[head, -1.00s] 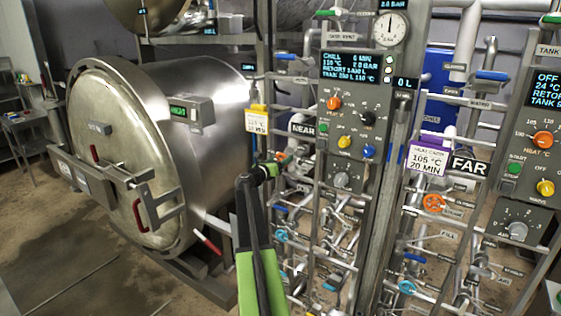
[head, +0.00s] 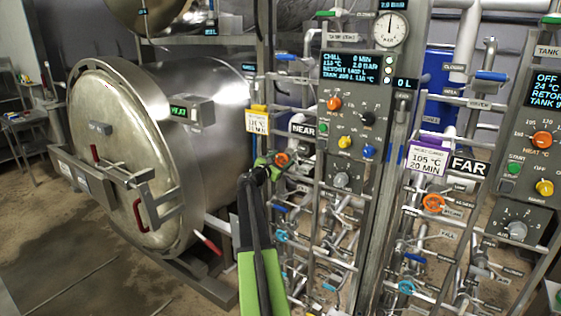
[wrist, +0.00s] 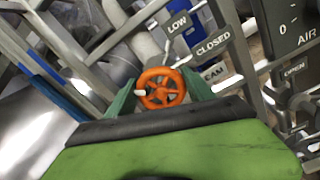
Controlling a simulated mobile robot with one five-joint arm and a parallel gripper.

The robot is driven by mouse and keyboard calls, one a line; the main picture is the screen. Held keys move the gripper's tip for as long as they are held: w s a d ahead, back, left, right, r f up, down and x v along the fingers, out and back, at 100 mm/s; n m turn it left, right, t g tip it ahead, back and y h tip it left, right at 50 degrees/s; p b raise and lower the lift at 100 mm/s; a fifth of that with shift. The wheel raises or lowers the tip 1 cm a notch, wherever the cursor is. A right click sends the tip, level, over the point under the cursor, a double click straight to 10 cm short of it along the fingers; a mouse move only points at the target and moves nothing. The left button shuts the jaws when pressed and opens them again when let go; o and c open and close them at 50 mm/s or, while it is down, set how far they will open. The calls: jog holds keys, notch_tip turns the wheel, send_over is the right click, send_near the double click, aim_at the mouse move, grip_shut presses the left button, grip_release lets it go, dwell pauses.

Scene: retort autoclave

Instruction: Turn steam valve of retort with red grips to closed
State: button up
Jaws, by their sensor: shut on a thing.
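The retort (head: 120,150) with red grips on its door stands at the left, its door shut. An orange valve handwheel (head: 281,159) sits on the pipes under the NEAR sign; it also shows in the wrist view (wrist: 163,88), with a small pale mark at its left rim. My gripper (head: 268,163) is at this wheel. In the wrist view its green fingers (wrist: 160,95) stand on either side of the wheel and are shut on it. A CLOSED label (wrist: 212,43) is up and right of the wheel.
A second orange handwheel (head: 433,203) is to the right near the FAR sign (head: 469,166). The NEAR control panel (head: 345,120) with knobs and a lit screen stands right of my gripper. Dense pipes and blue valves (head: 281,237) lie below it.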

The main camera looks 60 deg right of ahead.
jog(key=m, duration=0.4)
jog(key=shift+s+f+m, duration=0.1)
jog(key=shift+m, duration=0.2)
jog(key=m, duration=0.3)
jog(key=shift+d+m, duration=0.1)
jog(key=shift+m, duration=0.2)
jog(key=m, duration=0.4)
jog(key=shift+f+m, duration=0.2)
jog(key=shift+m, duration=0.1)
jog(key=m, duration=0.3)
jog(key=shift+f+m+b, duration=0.15)
jog(key=shift+m+b, duration=0.15)
jog(key=shift+b, duration=0.05)
jog(key=m, duration=0.6)
jog(key=shift+f, duration=0.15)
jog(key=m, duration=0.6)
jog(key=shift+w+f, duration=0.1)
jog(key=shift+w, duration=0.1)
jog(key=o, duration=1.4)
jog(key=shift+c, duration=0.2)
